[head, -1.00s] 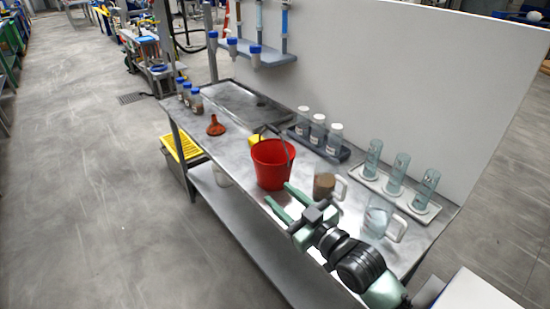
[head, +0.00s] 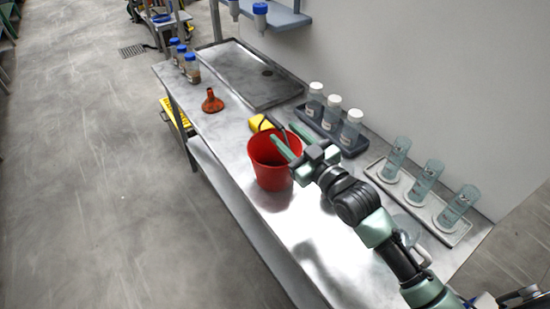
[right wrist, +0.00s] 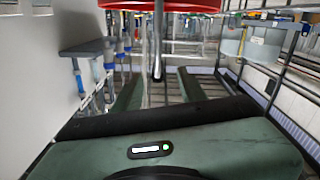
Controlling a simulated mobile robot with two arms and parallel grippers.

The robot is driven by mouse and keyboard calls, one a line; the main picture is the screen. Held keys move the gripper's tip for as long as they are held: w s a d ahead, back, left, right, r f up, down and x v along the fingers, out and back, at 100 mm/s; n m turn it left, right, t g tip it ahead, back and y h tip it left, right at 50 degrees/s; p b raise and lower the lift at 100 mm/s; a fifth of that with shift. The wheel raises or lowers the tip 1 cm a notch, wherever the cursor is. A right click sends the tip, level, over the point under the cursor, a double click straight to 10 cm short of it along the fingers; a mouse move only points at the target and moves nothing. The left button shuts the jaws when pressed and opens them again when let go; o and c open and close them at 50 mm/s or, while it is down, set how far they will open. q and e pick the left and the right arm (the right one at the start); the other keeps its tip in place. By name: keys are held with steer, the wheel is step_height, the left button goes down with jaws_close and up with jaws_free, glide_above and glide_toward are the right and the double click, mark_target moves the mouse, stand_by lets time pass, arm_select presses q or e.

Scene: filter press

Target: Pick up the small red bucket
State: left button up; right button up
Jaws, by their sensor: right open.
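The small red bucket (head: 271,170) stands upright on the metal bench, its dark handle (head: 264,123) raised above the rim. My right gripper (head: 289,141) is open at the bucket's right side, its fingers level with the handle over the rim. In the right wrist view the red bucket (right wrist: 160,5) shows at the top edge. A dark upright bar there, which looks like the handle (right wrist: 158,45), stands between the two spread green fingers (right wrist: 158,84). Contact with it cannot be told. My left gripper is not in view.
White-capped jars (head: 332,113) stand in a dark rack behind the gripper. Glass cylinders (head: 425,180) stand on a light tray to the right.

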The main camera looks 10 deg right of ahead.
mark_target(277, 122)
steer(key=x, duration=0.2)
steer(key=p+x, duration=0.1)
steer(key=shift+w+d+r, duration=0.1)
steer(key=shift+w+r, duration=0.05)
steer(key=shift+r, duration=0.1)
steer(key=shift+w+a+f, duration=0.15)
steer(key=shift+w, duration=0.3)
steer(key=shift+w+a+f, duration=0.15)
steer(key=shift+w, duration=0.3)
jaws_close()
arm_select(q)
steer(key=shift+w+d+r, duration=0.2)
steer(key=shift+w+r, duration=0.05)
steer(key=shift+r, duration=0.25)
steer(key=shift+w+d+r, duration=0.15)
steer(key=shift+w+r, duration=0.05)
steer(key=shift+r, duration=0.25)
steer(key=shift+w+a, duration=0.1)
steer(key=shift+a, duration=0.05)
